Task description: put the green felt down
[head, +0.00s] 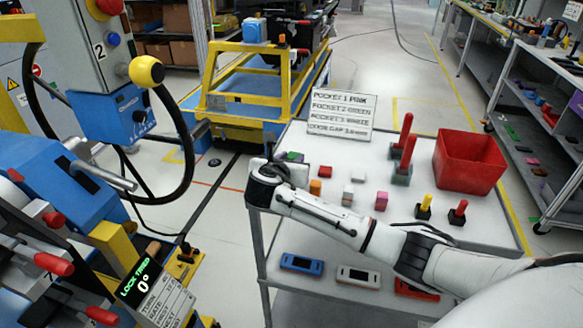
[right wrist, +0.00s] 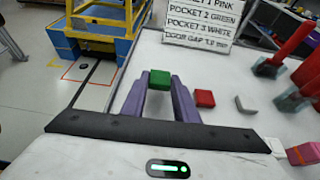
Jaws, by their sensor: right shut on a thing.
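The green felt (right wrist: 159,79) is a small green block held between the fingertips of my right gripper (right wrist: 160,88). In the head view, only a bit of the green felt (head: 293,157) shows beyond my right gripper (head: 287,161), over the left back part of the white table (head: 340,222). Whether the felt touches the tabletop is not clear. A sign (head: 340,117) listing pockets pink, green and white stands at the table's back edge. My left gripper is not in view.
A red block (head: 325,172) lies just right of the felt. Orange, white and pink blocks lie nearer. Red-handled tools (head: 402,150), a red bin (head: 469,162) and yellow and red knobs stand further right. A machine with a black wheel (head: 150,150) is at left.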

